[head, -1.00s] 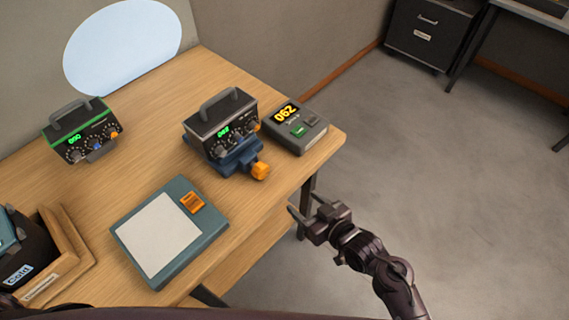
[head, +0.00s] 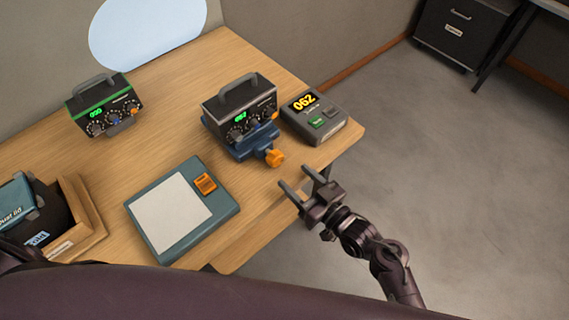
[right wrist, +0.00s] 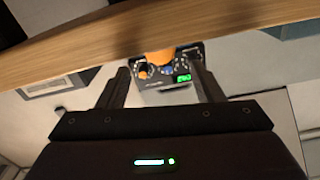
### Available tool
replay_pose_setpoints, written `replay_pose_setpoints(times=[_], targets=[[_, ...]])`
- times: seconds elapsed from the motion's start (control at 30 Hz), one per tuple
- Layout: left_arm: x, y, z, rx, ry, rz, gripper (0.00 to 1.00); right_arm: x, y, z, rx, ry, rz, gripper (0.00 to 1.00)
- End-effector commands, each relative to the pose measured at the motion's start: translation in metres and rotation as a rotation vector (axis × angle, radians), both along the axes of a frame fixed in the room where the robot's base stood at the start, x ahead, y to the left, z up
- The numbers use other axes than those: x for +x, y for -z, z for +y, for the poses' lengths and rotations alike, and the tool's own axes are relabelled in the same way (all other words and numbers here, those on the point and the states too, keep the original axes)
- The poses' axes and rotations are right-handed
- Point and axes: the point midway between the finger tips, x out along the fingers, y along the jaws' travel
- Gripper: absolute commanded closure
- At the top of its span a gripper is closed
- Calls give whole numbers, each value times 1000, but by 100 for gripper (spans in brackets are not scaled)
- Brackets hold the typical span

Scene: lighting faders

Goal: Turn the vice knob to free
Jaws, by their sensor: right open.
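The blue vice (head: 245,148) stands near the table's right front edge, under a dark fader box (head: 240,108) with a handle and a green display. Its orange knob (head: 274,157) sticks out at the front toward my right gripper. My right gripper (head: 295,178) is open and empty, just off the table edge, with its fingers pointing at the knob and a short gap between. In the right wrist view, an orange part (right wrist: 158,57), which looks like the knob, lies ahead between the open fingers (right wrist: 160,72), partly hidden by the table edge. My left gripper is not in view.
A grey unit (head: 315,115) reading 062 stands right of the vice. A teal pad (head: 222,205) with an orange switch lies in front left. A green-trimmed fader box (head: 105,105) is farther left, and a wooden tray (head: 85,215) is at the lower left.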

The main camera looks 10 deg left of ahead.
Motion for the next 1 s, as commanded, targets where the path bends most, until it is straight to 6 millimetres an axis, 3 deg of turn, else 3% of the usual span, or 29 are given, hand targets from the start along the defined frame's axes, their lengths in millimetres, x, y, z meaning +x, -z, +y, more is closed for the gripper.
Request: replay_pose_setpoints(times=[0.3, 0.67, 1.0], targets=[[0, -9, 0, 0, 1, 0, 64, 29, -1, 36, -1, 1, -1, 40], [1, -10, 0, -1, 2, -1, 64, 33, 0, 42, -2, 1, 1, 40], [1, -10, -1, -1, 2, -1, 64, 33, 0, 42, -2, 1, 1, 82]])
